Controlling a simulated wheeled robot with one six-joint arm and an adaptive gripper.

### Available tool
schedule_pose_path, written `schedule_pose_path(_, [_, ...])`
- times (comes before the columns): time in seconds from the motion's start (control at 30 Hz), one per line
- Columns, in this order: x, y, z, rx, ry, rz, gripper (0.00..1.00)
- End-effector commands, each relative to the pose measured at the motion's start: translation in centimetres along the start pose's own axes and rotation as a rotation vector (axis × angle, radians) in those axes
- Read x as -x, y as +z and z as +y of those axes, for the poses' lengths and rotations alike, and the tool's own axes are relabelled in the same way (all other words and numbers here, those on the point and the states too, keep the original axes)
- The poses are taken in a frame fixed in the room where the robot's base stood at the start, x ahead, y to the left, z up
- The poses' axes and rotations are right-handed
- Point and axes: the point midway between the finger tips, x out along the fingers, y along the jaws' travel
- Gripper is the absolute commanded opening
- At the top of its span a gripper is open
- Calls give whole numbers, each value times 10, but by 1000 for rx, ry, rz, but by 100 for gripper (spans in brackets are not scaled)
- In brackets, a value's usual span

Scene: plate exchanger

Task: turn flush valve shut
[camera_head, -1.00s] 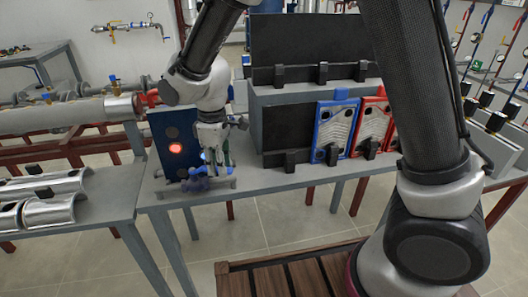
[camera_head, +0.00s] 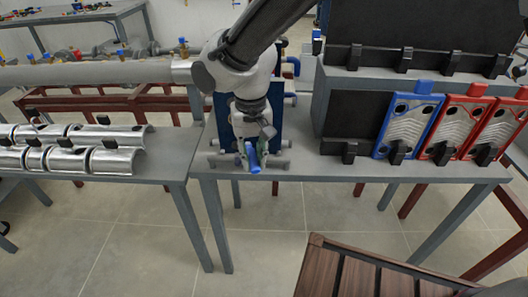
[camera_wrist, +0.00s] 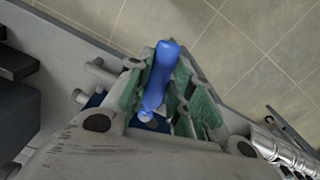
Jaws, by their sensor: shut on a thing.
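The flush valve's blue handle (camera_head: 254,161) points toward the front edge of the table in the head view. It sits on a short grey pipe (camera_head: 276,163) in front of a dark blue panel (camera_head: 275,122). My gripper (camera_head: 249,157) reaches down over the valve and is shut on the handle. In the wrist view the blue handle (camera_wrist: 161,75) lies between the green-padded fingers of my gripper (camera_wrist: 163,98), its free end sticking out past them. The valve body is mostly hidden under my gripper, and my arm covers part of the panel.
Blue and red plates (camera_head: 408,125) stand in black holders to the right on the same table (camera_head: 330,172). Silver half-shells (camera_head: 80,160) lie on the left table. A brown slatted surface (camera_head: 370,270) is at the lower right. Open floor lies in front.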

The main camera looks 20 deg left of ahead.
Motion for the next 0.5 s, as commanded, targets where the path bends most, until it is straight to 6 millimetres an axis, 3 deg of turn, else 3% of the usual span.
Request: schedule_pose_path(0.5, [0,-3,-20,-246,-1,1,0])
